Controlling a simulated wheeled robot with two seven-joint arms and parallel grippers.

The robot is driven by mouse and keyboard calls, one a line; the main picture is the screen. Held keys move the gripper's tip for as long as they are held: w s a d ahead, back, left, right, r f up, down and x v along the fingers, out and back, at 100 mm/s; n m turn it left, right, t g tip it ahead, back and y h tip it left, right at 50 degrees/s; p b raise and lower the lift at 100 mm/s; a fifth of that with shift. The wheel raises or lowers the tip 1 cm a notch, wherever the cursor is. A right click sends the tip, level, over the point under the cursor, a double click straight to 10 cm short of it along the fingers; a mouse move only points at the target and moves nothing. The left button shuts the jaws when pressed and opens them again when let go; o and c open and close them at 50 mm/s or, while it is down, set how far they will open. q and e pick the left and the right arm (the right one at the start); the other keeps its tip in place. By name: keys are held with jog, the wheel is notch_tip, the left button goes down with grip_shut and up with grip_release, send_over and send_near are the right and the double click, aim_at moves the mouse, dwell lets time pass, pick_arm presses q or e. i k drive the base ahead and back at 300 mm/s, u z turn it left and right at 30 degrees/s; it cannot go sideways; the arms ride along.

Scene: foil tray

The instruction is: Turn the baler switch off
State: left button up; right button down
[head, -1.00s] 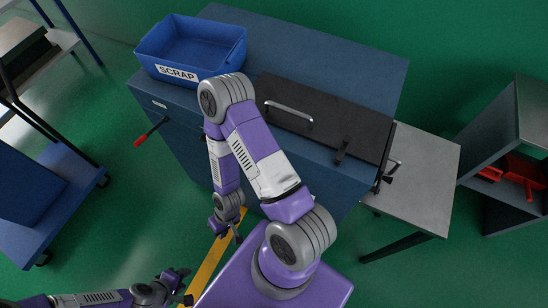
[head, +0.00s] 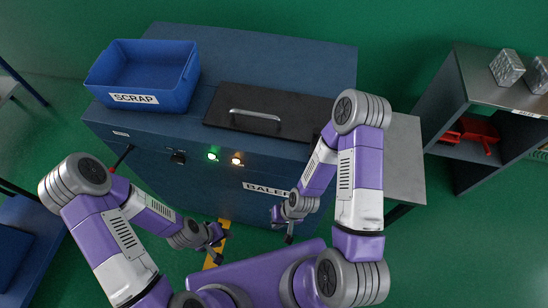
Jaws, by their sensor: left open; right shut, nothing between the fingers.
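The baler (head: 225,185) is a blue cabinet with a "BALER" label on its front. A small black switch (head: 178,157) is on its upper front face, left of a lit green lamp (head: 213,157) and a lit amber lamp (head: 237,162). The switch's exact setting is too small to tell. My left gripper (head: 220,238) is open and empty, low in front of the cabinet, below and right of the switch. My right gripper (head: 283,228) is shut and empty, below the label, apart from the switch.
A blue "SCRAP" bin (head: 140,98) and a black lid (head: 275,97) with a metal handle are on top. A dark lever (head: 123,157) at the left is partly behind my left arm. A grey side table (head: 405,160) and a shelf (head: 455,115) with red items stand right.

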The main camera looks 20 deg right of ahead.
aim_at(177, 159)
jog(key=z, duration=1.15)
jog(key=k, duration=0.85)
jog(key=u, duration=1)
jog(key=i, duration=1)
